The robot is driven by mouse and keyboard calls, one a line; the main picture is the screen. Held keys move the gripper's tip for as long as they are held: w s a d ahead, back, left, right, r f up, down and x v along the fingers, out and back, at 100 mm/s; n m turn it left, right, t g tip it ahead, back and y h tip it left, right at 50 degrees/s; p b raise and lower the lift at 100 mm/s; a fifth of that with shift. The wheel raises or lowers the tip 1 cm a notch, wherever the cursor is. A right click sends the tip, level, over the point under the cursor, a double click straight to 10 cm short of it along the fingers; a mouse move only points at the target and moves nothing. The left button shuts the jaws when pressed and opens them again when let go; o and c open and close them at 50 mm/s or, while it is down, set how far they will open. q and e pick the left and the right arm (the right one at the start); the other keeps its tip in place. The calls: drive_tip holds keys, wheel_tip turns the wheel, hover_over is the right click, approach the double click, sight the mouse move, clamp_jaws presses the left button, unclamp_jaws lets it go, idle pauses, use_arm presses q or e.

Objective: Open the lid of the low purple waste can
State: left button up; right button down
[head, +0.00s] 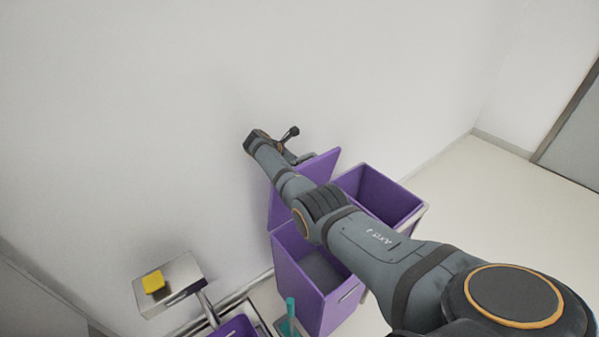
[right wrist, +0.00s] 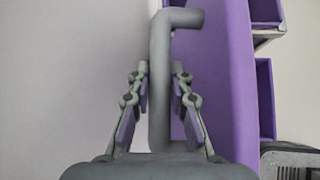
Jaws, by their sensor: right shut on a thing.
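The purple waste can (head: 307,297) stands against the white wall, its grey inside showing. Its purple lid (head: 277,208) is raised and stands steeply at the can's wall side, partly hidden by my right arm. The lid also shows as a tall purple panel in the right wrist view (right wrist: 222,90). My right gripper (right wrist: 160,82) is shut on a bent grey handle bar (right wrist: 160,45) beside this panel. In the head view, the right arm reaches across the can and its hand is above the lid near the wall. My left gripper is not in view.
A second open purple bin (head: 405,207) stands right behind the can. At lower left are a metal box (head: 183,275) with a yellow block (head: 153,282), a purple tub (head: 240,329) and a teal object (head: 290,312). Pale floor at right is clear.

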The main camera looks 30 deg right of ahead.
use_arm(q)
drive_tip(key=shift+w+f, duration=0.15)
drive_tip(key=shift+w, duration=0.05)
use_arm(e)
drive_tip(key=shift+w+r, duration=0.15)
drive_tip(key=shift+w, duration=0.15)
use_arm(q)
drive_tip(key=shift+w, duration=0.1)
use_arm(e)
drive_tip(key=c, duration=1.2)
unclamp_jaws()
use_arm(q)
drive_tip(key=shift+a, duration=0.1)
use_arm(e)
drive_tip(key=shift+a, duration=0.1)
drive_tip(key=v, duration=1.2)
